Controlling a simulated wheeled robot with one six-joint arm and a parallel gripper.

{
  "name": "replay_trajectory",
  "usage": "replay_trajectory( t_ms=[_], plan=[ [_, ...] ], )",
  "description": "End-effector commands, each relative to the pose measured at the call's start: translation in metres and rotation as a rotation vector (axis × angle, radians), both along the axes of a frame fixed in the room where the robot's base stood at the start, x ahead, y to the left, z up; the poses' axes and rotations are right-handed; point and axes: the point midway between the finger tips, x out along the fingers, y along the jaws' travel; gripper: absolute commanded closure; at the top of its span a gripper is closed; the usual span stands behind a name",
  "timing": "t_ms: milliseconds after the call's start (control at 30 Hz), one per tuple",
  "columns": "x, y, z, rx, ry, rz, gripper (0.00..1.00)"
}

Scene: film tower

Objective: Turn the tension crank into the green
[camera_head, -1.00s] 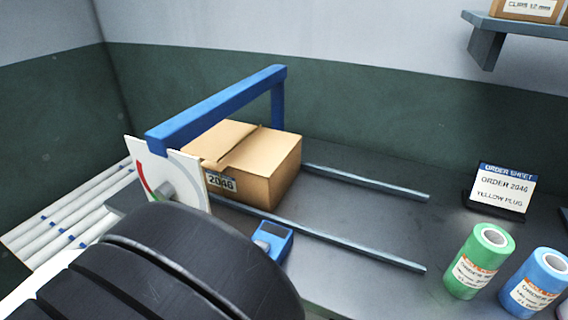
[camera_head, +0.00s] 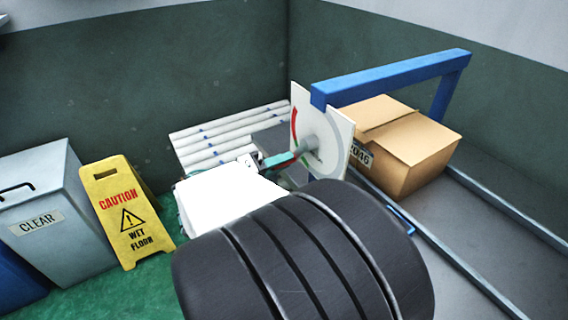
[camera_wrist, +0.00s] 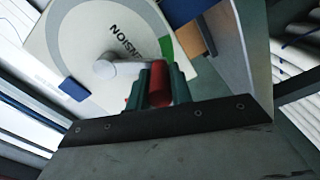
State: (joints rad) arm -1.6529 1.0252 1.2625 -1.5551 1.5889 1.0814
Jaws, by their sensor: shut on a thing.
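The tension crank is on a pale dial plate (camera_head: 338,138) at the end of the blue frame. In the head view its grey hub (camera_head: 308,145) stands out from the plate, and a red arc shows at the dial's left. In the wrist view the dial (camera_wrist: 65,35) reads part of "TENSION", with a green patch (camera_wrist: 167,48) at its right edge. The grey crank arm (camera_wrist: 108,68) runs from the hub toward a red handle (camera_wrist: 158,80). My gripper (camera_wrist: 156,84) is shut on this handle with its green fingers. A pointer on the dial cannot be made out.
A taped cardboard box (camera_head: 425,150) sits under the blue frame (camera_head: 395,76), between metal rails (camera_head: 510,208). White rollers (camera_head: 225,125) lie behind the dial. A yellow wet-floor sign (camera_head: 125,215) and a grey bin (camera_head: 50,215) stand at left. Green floor shows in front.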

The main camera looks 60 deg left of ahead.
Motion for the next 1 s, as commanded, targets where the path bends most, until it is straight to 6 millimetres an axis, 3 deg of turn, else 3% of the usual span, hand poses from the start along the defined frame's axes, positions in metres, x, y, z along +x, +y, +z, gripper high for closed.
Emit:
replay_trajectory(
  t_ms=[433,467,500,533,1000],
  plan=[
    [0.0005,0.0006,0.0005,0.009,0.001,0.0,1.0],
    [0.0005,0.0006,0.0005,0.009,0.001,0.0,0.73],
    [0.0005,0.0005,0.0005,0.009,0.001,0.0,0.62],
    [0.0005,0.0005,0.0005,0.009,0.001,0.0,0.57],
    [0.0005,-0.003,0.0003,0.008,0.001,-0.007,0.57]
  ],
)
